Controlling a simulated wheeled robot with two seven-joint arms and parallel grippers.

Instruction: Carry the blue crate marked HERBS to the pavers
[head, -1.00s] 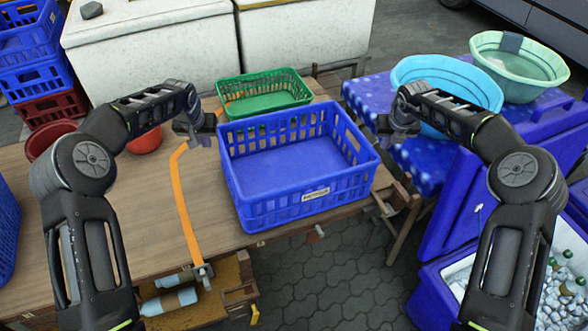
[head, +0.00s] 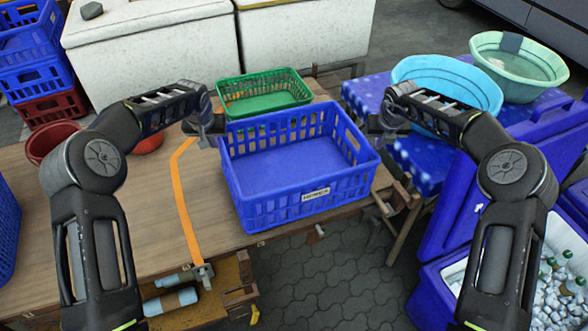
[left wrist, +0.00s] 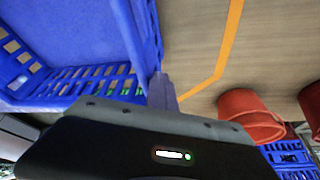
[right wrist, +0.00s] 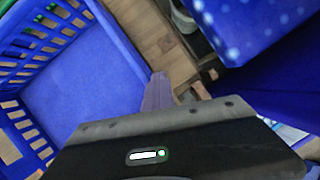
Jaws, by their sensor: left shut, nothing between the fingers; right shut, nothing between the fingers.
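The blue crate (head: 250,209) is empty and sits upright on the wooden table near its front edge. Its front wall bears a small pale label, too small to read surely. My left gripper (head: 215,129) is shut at the crate's left wall, by the rim. The left wrist view shows its finger (left wrist: 162,92) close beside the crate (left wrist: 65,30). My right gripper (head: 376,127) is shut at the crate's right wall. Its finger (right wrist: 158,92) is close beside the crate (right wrist: 80,85) in the right wrist view. Contact is unclear on both sides. Grey pavers (head: 325,275) cover the ground in front.
A green crate (head: 262,103) stands behind the blue one. An orange strap (head: 186,208) lies on the table (head: 110,225), with red pots (head: 52,140) at left. Basins (head: 450,80) and an ice-filled cooler (head: 545,290) stand at right. The pavers in front look clear.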

